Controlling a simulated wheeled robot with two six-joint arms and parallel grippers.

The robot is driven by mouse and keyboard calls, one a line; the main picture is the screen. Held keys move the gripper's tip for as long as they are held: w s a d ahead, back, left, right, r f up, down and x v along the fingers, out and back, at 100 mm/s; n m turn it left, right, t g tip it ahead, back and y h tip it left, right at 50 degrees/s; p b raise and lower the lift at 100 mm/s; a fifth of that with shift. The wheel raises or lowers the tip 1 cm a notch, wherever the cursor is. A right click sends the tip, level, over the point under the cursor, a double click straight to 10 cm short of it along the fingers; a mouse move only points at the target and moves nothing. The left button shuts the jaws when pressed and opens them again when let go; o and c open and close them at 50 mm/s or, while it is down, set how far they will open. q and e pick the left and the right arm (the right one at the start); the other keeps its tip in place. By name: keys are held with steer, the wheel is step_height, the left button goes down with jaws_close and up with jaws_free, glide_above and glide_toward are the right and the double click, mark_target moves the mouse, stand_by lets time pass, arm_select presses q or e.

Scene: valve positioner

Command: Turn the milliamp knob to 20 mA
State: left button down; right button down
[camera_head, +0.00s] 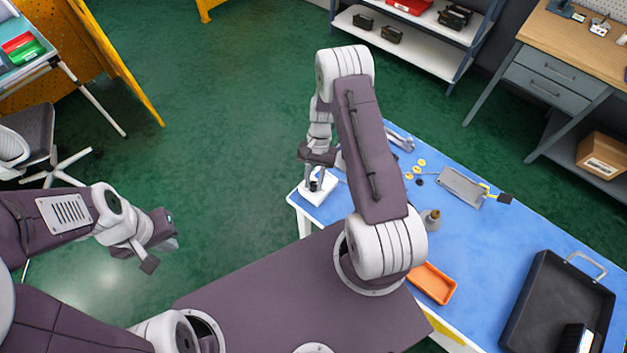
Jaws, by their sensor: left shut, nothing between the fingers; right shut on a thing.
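A small white box (319,194) sits at the near left corner of the blue table (475,245). A small dark part, apparently the milliamp knob (314,184), stands on its top. My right gripper (316,178) reaches down over the box from above and is shut on that dark part. The fingers hide much of it, and no scale or mA reading can be made out. My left gripper (164,248) is shut and empty, out over the green floor to the left, well away from the table.
Beyond my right arm, the table holds a grey metal plate (462,187), several small yellow pieces (409,176), a small bottle-like object (431,219), an orange tray (432,284) and a black tray (530,310). Open floor lies left of the table.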

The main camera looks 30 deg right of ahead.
steer(key=shift+s+m+t+y, duration=0.1)
steer(key=shift+m+t+y, duration=0.2)
steer(key=shift+m, duration=0.7)
steer(key=c, duration=1.2)
jaws_free()
steer(key=shift+o, duration=0.2)
steer(key=shift+d+r, duration=0.1)
steer(key=shift+r, duration=0.15)
steer(key=b+v, duration=0.1)
steer(key=v, duration=0.7)
steer(key=shift+r+b, duration=0.25)
steer(key=shift+b, duration=0.15)
